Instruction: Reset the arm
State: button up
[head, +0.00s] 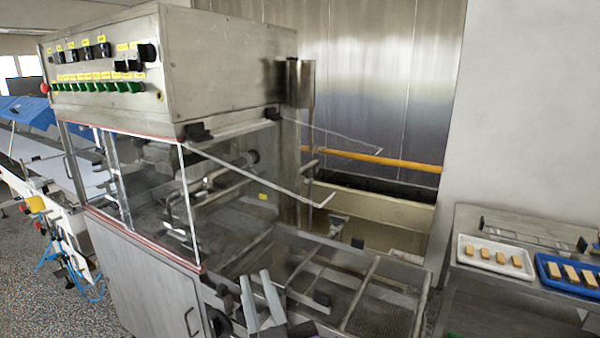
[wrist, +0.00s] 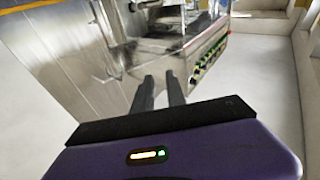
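My gripper (head: 258,285) is low in the middle of the head view, in front of the enrober's wire mesh bed (head: 375,308). Its two grey fingers point up and stand apart with nothing between them. In the wrist view the fingers of my gripper (wrist: 159,76) also show a gap, empty. The enrober (head: 215,60) is a steel machine with a control panel and clear side panels. In the wrist view the steel machine (wrist: 75,60) looks tilted. I cannot tell the exact distance between my gripper and the mesh bed.
A clear hinged cover (head: 265,173) juts out above the mesh bed. At right a steel table (head: 500,225) holds a white tray (head: 464,250) and a blue tray (head: 541,270) with tan bars. A white conveyor (head: 35,155) is at left. Grey floor (head: 30,280) shows lower left.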

jog(key=s+d+f+m+g+h+b, duration=0.1)
jog(key=s+d+f+h, duration=0.1)
jog(key=s+d+f, duration=0.5)
jog(key=s+d+f+m+g+h+b, duration=0.1)
jog(key=s+d+f, duration=0.7)
jog(key=s, duration=0.9)
jog(key=s+d+f+m+g+h+b, duration=0.1)
jog(key=s+d+f+h, duration=0.3)
jog(key=s+d+f, duration=0.4)
jog(key=s+d+m+g, duration=0.1)
jog(key=s+d, duration=0.2)
jog(key=s, duration=0.1)
jog(key=shift+s+m, duration=0.15)
jog(key=shift+m, duration=0.25)
jog(key=shift+d, duration=0.1)
